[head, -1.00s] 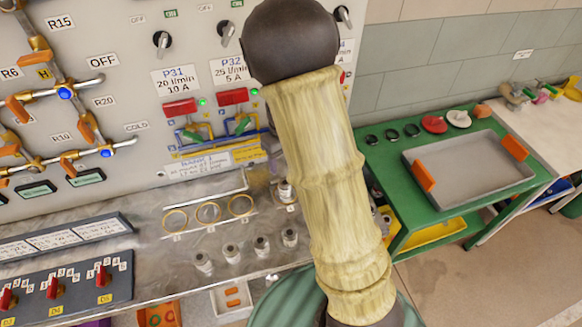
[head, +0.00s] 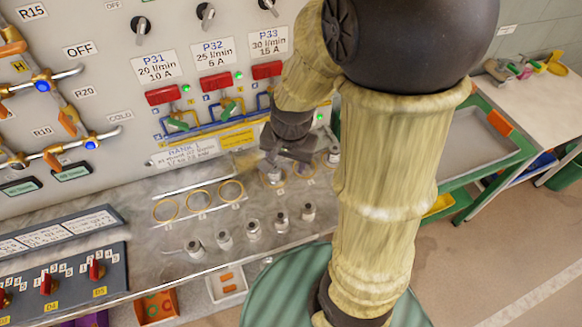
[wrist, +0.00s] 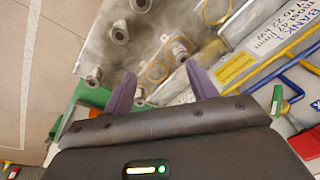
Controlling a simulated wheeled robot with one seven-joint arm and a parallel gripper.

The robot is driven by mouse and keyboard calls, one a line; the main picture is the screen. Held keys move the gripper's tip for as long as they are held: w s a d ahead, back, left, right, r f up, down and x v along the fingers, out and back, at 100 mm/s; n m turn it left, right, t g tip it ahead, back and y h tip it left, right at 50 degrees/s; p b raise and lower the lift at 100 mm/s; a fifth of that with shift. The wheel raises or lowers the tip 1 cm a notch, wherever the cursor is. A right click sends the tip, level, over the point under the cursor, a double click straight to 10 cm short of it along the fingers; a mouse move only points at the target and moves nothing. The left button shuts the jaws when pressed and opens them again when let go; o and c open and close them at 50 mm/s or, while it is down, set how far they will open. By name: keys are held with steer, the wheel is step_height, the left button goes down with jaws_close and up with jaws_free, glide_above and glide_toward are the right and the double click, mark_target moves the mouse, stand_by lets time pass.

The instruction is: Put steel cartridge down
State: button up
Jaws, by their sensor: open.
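My gripper (head: 288,160) is low over the bench's back row of rings, its purple fingers (wrist: 161,84) spread, with nothing held in the wrist view. A grey metal cartridge (head: 272,176) stands at a ring under the gripper; it also shows just beyond the fingers in the wrist view (wrist: 181,49). An apparently empty ring (wrist: 156,72) lies beside it. Another metal cartridge (head: 333,158) stands to the right. Several similar cartridges (head: 253,229) stand in a front row. I cannot tell which one the task means.
Empty brass rings (head: 199,199) lie left of the gripper. The valve panel with red handles (head: 215,84) and blue pipes rises close behind. A switch box (head: 68,278) is at left. A green trolley (head: 480,190) with a grey tray is at right, partly behind my arm.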

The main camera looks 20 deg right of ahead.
steer(key=s+n, duration=0.1)
steer(key=n, duration=0.1)
steer(key=s+n, duration=0.1)
steer(key=n, duration=0.2)
steer(key=s+r+n, duration=0.1)
steer(key=n, duration=0.1)
steer(key=shift+s+t, duration=0.15)
steer(key=shift+t, duration=0.15)
stand_by(0.6)
